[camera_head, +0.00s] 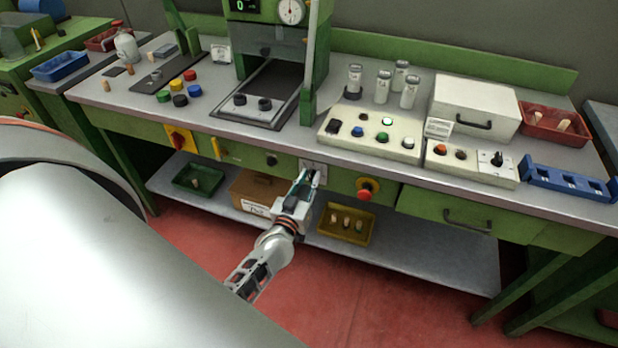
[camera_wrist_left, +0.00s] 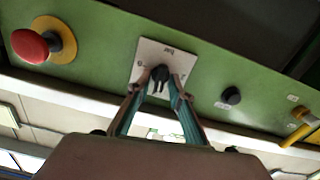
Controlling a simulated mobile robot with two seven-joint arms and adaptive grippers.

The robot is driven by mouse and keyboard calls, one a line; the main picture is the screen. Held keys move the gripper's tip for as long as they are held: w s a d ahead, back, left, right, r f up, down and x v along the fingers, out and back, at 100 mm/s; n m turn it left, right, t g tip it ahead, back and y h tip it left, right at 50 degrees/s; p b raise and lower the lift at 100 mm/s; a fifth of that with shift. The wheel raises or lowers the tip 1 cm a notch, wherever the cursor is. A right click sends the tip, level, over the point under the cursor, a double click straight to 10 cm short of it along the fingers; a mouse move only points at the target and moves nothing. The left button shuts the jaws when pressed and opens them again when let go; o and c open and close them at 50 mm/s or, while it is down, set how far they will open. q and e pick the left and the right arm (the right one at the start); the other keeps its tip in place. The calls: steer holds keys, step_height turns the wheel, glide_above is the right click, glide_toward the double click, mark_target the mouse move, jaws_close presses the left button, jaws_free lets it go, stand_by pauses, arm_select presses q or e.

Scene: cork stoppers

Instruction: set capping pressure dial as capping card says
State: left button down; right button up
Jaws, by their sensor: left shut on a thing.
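The pressure dial is a black knob (camera_wrist_left: 160,73) on a white plate marked "bar" (camera_wrist_left: 146,52), set in the green front panel. In the head view the white plate (camera_head: 318,166) shows below the bench top, and the knob is mostly hidden by my gripper. My left gripper (camera_head: 307,180) is shut on the knob, with one fingertip on each side of it in the left wrist view (camera_wrist_left: 161,84). A small white card (camera_head: 438,128) stands by the control boxes; its text is too small to read, and I cannot tell whether it is the capping card. My right gripper is out of view.
A red emergency button (camera_head: 366,192) sits right of the dial in the head view, and a small black knob (camera_head: 271,160) sits left. A yellow tray (camera_head: 322,236) with corks and a brown box (camera_head: 250,185) stand on the lower shelf, under the panel.

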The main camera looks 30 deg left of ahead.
arm_select(q)
steer(key=n+p, duration=0.2)
steer(key=n, duration=0.2)
steer(key=n+p, duration=0.1)
steer(key=n, duration=0.3)
steer(key=shift+a+f, duration=0.1)
steer(key=shift+a, duration=0.05)
steer(key=shift+n, duration=0.4)
steer(key=c, duration=2.1)
jaws_free()
steer(key=shift+c, duration=0.2)
steer(key=v, duration=1.2)
